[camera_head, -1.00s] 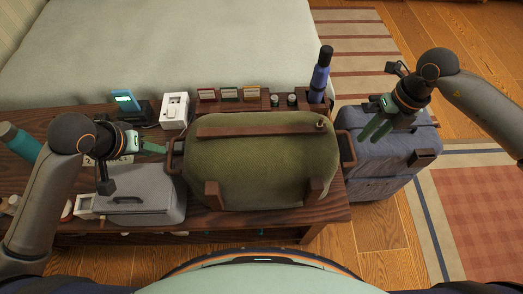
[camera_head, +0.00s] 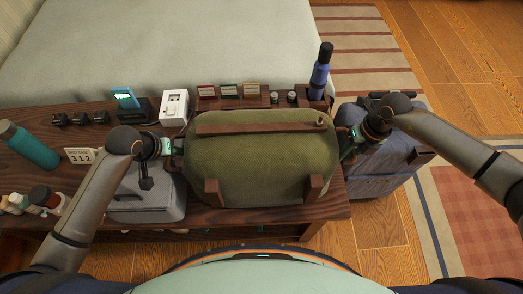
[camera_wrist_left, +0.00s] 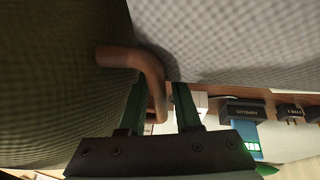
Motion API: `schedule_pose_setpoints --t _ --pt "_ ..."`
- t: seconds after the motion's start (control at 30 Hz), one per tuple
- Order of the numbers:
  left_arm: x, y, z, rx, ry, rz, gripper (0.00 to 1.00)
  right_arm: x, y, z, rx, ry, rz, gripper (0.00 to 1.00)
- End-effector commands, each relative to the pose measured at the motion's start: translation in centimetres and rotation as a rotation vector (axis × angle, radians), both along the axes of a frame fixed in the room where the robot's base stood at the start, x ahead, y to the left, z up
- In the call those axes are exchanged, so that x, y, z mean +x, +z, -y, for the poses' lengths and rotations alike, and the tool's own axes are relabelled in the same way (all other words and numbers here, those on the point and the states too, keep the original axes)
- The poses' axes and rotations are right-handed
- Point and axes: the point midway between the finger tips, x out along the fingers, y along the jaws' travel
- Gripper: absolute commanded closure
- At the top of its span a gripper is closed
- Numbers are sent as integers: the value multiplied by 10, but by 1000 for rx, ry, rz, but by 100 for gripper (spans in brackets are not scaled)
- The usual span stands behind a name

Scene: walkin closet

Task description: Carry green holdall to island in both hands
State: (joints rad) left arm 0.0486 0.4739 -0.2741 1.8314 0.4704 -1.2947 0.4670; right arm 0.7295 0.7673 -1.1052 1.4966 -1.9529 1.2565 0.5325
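The green holdall (camera_head: 262,160) lies on the dark wooden bench (camera_head: 325,211), with brown straps on top and a brown handle at each end. My left gripper (camera_head: 173,147) is at its left end. In the left wrist view, the left gripper (camera_wrist_left: 160,105) has its two green fingers apart, one on each side of the brown handle (camera_wrist_left: 150,68), with slight gaps showing. My right gripper (camera_head: 349,148) is at the holdall's right end, by the handle there; its fingers are mostly hidden, so their opening is unclear. The island is not identifiable.
A grey case (camera_head: 150,207) sits under my left wrist. A blue suitcase (camera_head: 385,175) stands right of the bench. A purple bottle (camera_head: 320,72), a white box (camera_head: 174,107) and a teal bottle (camera_head: 30,145) are on the bench. A bed (camera_head: 170,50) lies behind.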

Motion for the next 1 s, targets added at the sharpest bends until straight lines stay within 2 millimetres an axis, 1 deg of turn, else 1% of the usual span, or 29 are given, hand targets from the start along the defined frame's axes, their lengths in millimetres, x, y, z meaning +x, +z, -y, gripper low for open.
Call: schedule_pose_setpoints --t 0.3,0.37,0.6,1.0 --pt "1 -2 1 -1 0 0 68 0 -2 0 0 0 -1 68" --pt "1 -2 1 -1 0 0 74 0 -2 0 0 0 -1 74" --pt "1 -1 0 0 1 0 100 0 -2 0 0 0 -1 100" --pt "1 -1 0 0 1 0 100 0 -2 0 0 -1 -1 100"
